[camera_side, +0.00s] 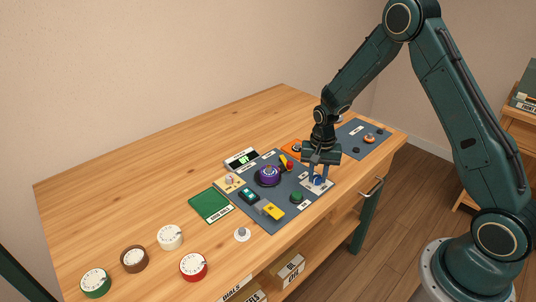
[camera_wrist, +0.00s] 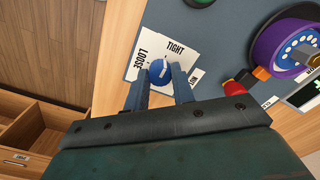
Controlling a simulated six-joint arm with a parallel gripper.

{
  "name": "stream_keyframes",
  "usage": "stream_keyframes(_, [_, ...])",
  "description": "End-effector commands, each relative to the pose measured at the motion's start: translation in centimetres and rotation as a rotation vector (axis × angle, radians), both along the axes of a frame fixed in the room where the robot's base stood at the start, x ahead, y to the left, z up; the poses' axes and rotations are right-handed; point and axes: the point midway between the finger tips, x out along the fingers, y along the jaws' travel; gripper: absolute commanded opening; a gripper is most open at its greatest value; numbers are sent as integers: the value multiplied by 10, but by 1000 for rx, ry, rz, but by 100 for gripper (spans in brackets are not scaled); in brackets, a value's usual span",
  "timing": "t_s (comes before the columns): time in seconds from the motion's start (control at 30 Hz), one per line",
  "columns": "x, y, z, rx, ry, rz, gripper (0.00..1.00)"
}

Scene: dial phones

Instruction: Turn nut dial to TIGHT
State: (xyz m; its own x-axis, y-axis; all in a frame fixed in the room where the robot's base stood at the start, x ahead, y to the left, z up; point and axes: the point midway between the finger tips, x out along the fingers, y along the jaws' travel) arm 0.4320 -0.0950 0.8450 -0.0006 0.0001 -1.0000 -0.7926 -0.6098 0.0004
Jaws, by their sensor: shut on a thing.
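The nut dial is a round blue knob (camera_wrist: 158,72) on a white card (camera_wrist: 190,58) printed LOOSE on the left, TIGHT at the top and NUT at the right in the wrist view. A small white mark shows on the knob; its exact aim is too small to tell. My gripper (camera_wrist: 160,76) has one finger on each side of the knob and is shut on it. In the side view, my gripper (camera_side: 319,170) points down over the blue knob (camera_side: 318,181), near the front edge of the grey mat. The fingers partly hide the knob and card there.
A purple dial phone (camera_side: 268,175) stands on the grey mat (camera_side: 254,216), with red, yellow and green pieces close by. A green knob (camera_side: 297,197) is just left of my gripper. Several round dials lie at the front left. The table's back is clear.

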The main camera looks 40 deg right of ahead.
Motion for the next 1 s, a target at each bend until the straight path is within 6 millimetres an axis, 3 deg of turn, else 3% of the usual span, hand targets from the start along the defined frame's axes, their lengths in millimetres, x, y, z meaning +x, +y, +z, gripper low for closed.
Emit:
stream_keyframes(0.03, [0, 0, 1, 0, -1, -1, 29])
stream_keyframes(0.13, [0, 0, 1, 0, -1, 0, 47])
stream_keyframes(0.67, [1, 0, 9, 0, -3, 1, 47])
stream_keyframes(1.0, [1, 0, 51, -2, -6, 1, 47])
